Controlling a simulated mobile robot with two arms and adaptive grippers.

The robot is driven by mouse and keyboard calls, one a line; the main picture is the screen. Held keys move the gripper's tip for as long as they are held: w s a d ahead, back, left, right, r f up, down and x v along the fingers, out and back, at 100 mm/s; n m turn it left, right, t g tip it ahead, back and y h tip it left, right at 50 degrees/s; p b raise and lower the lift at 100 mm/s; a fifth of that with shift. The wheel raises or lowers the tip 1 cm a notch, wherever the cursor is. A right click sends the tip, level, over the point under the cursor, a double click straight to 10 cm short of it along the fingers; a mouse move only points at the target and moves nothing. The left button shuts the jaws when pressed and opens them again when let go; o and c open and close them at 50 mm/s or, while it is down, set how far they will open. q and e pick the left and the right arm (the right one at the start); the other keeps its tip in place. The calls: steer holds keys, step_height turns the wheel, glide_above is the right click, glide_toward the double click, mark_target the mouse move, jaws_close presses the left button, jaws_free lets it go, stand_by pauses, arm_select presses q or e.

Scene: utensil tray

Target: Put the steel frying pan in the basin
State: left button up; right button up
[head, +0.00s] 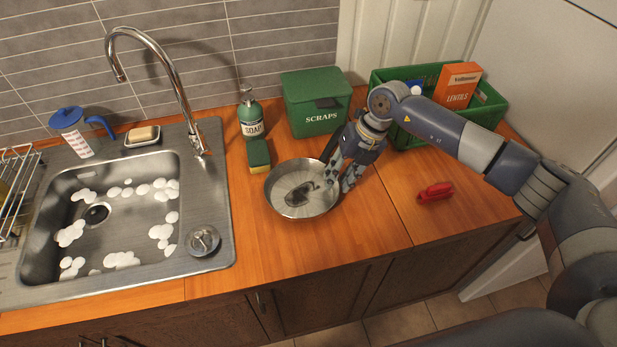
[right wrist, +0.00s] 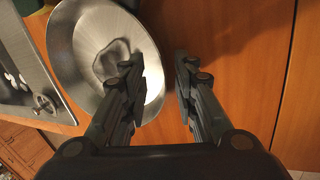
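The steel frying pan (head: 285,205) stands upright on the wooden counter, right of the sink; a greyish patch shows on its bottom. I see no handle on it. It also shows in the right wrist view (right wrist: 85,60). My right gripper (head: 340,180) is at the pan's right side. In the right wrist view its fingers (right wrist: 158,78) are apart, one over the pan's inside and one outside its rim. Whether either touches the rim I cannot tell. The basin (head: 130,225) is the steel sink at the left, with patches of white foam and a drain. My left gripper is not in view.
A soap bottle (head: 251,116) and a sponge (head: 259,154) stand behind the pan. A green scraps bin (head: 316,100) and a green crate (head: 494,108) are at the back. A red object (head: 435,192) lies right. The tap (head: 160,60) arches over the basin's back.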

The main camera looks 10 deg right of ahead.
steer(key=shift+a+f, duration=0.15)
steer(key=shift+f, duration=0.35)
jaws_close()
steer(key=shift+r, duration=0.15)
steer(key=shift+w, duration=0.1)
